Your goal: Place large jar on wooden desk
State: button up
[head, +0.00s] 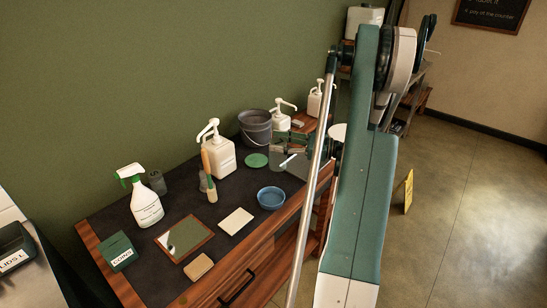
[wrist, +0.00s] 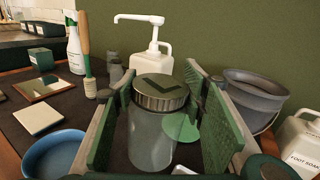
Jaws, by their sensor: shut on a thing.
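In the head view my gripper (head: 293,143) is over the right part of the wooden desk (head: 176,291), which has a dark top. The jar is a faint see-through shape there, partly hidden by my arm. I cannot tell whether its base touches the desk.
A white pump bottle (head: 218,158), a grey bucket (head: 255,128) and a green disc (head: 256,160) stand or lie close to the jar. A blue bowl (head: 271,198), a pale tile (head: 236,221) and a framed mirror (head: 185,238) lie nearer the front edge. More pump bottles (head: 281,121) are behind.

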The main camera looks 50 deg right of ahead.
aim_at(278, 153)
jog(key=shift+f, duration=0.65)
jog(key=shift+f+b, duration=0.55)
jog(key=shift+f, duration=1.55)
jog(key=o, duration=1.7)
jog(key=shift+r, duration=0.1)
jog(key=shift+c, duration=0.2)
jog(key=shift+r, duration=0.1)
jog(key=shift+s+d, duration=0.1)
jog(key=shift+s, duration=0.05)
jog(key=p+v, duration=0.2)
jog(key=v, duration=0.9)
jog(key=shift+s+d, duration=0.15)
jog(key=shift+s, duration=0.15)
